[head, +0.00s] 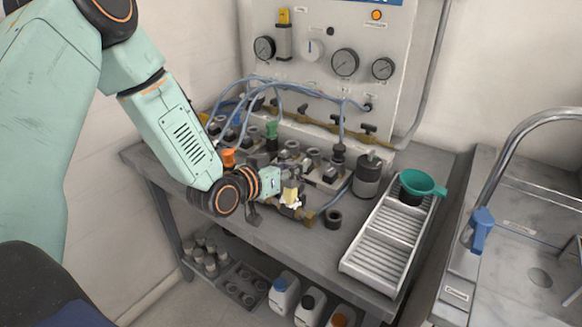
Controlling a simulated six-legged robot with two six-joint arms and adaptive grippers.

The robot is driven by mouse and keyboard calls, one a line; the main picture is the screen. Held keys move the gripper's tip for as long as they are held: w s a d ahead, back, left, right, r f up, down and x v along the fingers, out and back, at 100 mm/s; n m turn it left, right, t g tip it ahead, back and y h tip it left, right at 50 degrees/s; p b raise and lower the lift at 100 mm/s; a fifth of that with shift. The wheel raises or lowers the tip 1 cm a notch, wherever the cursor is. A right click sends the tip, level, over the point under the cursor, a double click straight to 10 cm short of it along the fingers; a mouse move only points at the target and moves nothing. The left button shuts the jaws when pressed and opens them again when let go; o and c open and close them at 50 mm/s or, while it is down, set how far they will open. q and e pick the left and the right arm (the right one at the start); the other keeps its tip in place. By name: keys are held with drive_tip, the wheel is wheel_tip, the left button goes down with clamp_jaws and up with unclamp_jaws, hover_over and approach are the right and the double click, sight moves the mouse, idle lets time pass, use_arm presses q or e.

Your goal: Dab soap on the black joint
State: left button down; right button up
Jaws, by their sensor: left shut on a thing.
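My left gripper (291,184) is in the middle of the head view, over the bench. It is shut on a small pale yellow thing (291,193) with a white lower end. Its lower end is close to a brass fitting (304,215); I cannot tell if they touch. A black joint (338,152) stands upright at the right end of the row of fittings, to the right of the gripper and behind it. A green joint (271,131) and an orange joint (229,157) are farther left in that area. My right gripper is not in view.
A gauge panel (325,28) stands behind the bench (273,232), with blue hoses (290,88) looping in front. A grey cylinder (367,176), a black cup (333,219) and a ribbed white tray (375,258) with a green funnel (423,183) are at right. A sink with a tap (482,226) is farther right.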

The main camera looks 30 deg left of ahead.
use_arm(q)
wheel_tip(320, 180, up, 7)
drive_tip(key=p, duration=0.6)
drive_tip(key=shift+p, duration=0.35)
idle(0.4)
